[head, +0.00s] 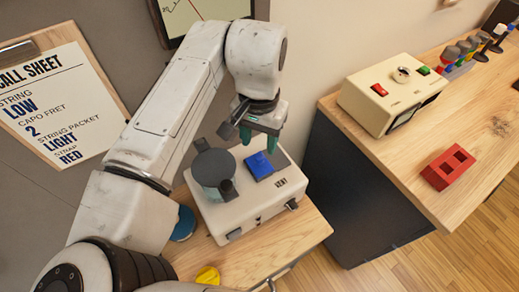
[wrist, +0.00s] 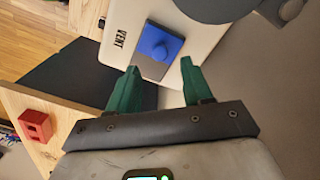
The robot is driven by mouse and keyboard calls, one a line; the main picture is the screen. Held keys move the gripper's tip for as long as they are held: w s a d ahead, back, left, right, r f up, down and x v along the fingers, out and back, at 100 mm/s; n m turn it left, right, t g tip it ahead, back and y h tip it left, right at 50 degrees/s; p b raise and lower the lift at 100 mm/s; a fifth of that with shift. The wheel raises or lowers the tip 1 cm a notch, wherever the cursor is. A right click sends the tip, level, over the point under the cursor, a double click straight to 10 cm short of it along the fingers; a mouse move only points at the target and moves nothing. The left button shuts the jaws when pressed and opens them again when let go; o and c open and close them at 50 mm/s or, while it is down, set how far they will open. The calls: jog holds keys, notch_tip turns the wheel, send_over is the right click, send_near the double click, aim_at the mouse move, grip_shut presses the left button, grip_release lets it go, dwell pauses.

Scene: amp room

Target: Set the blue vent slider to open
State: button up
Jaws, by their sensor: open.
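The blue vent slider (head: 260,165) sits on top of a white box (head: 236,213) lettered VENT. No open or closed marking can be read. My gripper (head: 259,139) is open and empty, its green fingers pointing down just above the box, near the back of the slider. In the wrist view my gripper (wrist: 160,72) has its fingers on either side of the slider's near end; contact cannot be told.
A grey round knob-like part (head: 213,167) stands on the box beside the slider. A blue round object (head: 184,223) and a yellow one (head: 208,276) lie near my arm. On the right desk (head: 395,166) are a cream box (head: 385,97) and a red block (head: 447,168).

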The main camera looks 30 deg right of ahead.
aim_at(260, 156)
notch_tip(260, 156, down, 6)
jog(key=shift+r+p, duration=0.15)
jog(key=shift+p, duration=0.15)
grip_shut()
dwell(0.4)
jog(key=shift+d, duration=0.1)
